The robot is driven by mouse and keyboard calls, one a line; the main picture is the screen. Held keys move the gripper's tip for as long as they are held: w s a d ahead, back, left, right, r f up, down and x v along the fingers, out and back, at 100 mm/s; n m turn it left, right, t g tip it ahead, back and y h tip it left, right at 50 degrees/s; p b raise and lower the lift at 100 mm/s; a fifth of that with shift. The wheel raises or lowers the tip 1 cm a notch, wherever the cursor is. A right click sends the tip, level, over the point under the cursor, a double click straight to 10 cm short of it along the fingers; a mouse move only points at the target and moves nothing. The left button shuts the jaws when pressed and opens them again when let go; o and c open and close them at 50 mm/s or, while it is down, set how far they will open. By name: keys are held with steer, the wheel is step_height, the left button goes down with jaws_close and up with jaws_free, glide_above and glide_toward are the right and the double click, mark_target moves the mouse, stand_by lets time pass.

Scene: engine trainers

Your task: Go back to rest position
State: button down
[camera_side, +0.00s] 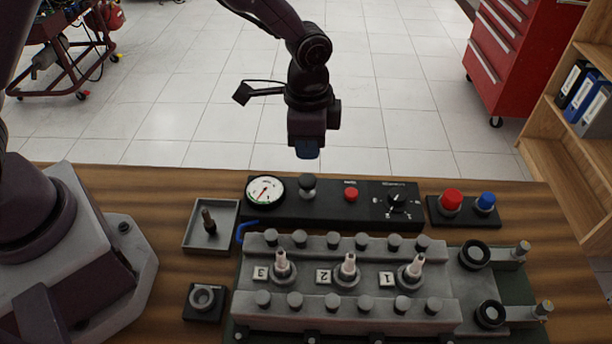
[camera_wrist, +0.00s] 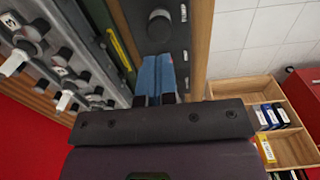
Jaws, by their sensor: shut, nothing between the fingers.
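My gripper (camera_side: 307,153) hangs pointing down in the side view, above and behind the control panel (camera_side: 330,208) at the table's far edge. Its blue fingers are together with nothing between them. In the wrist view the blue fingers (camera_wrist: 159,76) lie side by side over the dark panel. The grey engine block (camera_side: 345,249) stands on the table in front of the panel, apart from my gripper. Three spark plugs stand upright in it beside plates 3, 2 and 1: plug 3 (camera_side: 281,264), plug 2 (camera_side: 348,266) and plug 1 (camera_side: 416,267).
A grey tray (camera_side: 188,240) holds a small upright part. A dark block with a ring (camera_side: 204,299) lies in front of it. Red and blue buttons (camera_side: 468,203) sit at right. A red tool cabinet (camera_side: 505,60) and a wooden shelf (camera_side: 560,180) stand behind right. Air around my gripper is clear.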

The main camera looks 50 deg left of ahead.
steer(key=shift+r, duration=0.85)
steer(key=s+a+r+n+t, duration=0.2)
steer(key=s+a+r+n, duration=0.2)
steer(key=s+r, duration=0.5)
steer(key=s+a+r+n+t, duration=0.3)
steer(key=s+a+r+n, duration=0.2)
steer(key=s+a+r, duration=0.3)
step_height(320, 180, up, 3)
steer(key=shift+s+a+t, duration=0.25)
steer(key=shift+s+t, duration=0.05)
steer(key=shift+s, duration=0.95)
